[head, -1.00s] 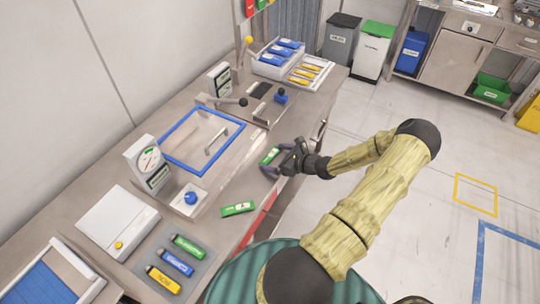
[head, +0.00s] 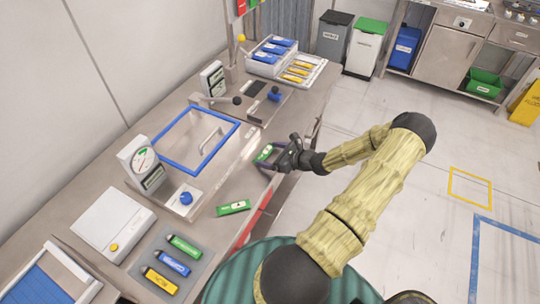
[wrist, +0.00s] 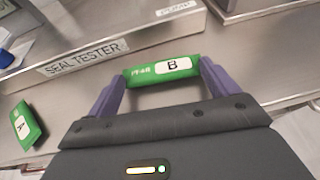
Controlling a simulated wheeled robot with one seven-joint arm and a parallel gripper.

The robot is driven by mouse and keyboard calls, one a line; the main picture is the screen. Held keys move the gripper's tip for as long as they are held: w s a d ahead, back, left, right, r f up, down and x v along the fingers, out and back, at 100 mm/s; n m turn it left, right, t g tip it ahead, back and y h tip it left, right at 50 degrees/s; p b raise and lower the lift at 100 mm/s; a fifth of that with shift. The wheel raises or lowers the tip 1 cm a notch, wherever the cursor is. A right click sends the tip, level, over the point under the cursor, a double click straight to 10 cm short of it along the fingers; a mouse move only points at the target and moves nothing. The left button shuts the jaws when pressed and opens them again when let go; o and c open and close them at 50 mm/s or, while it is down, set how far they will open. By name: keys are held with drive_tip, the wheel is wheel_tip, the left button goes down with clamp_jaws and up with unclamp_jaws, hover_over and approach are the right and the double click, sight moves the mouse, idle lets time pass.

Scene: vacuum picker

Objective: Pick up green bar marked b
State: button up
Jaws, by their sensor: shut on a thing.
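The green bar marked B (wrist: 163,69) is between the two purple fingers of my gripper (wrist: 162,85) in the wrist view, its white label facing up. My gripper is shut on the bar's two ends. In the head view my gripper (head: 270,160) is at the counter's front edge, and the held green bar (head: 264,152) shows at the fingers. Whether the bar touches the counter is hard to tell. A second green bar (head: 233,207), marked A in the wrist view (wrist: 26,125), lies on the counter nearer my body.
The seal tester (wrist: 110,50) with a blue-framed lid (head: 165,159) stands behind the held bar. Green, blue and yellow bars lie on a grey mat (head: 190,253) at the lower left. A tray of bars (head: 310,76) sits at the counter's far end. Open floor lies right.

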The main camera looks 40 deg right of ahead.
wheel_tip(320, 180, up, 9)
drive_tip(key=b, duration=0.1)
drive_tip(key=shift+r+b, duration=0.2)
drive_tip(key=shift+b, duration=0.1)
idle(0.5)
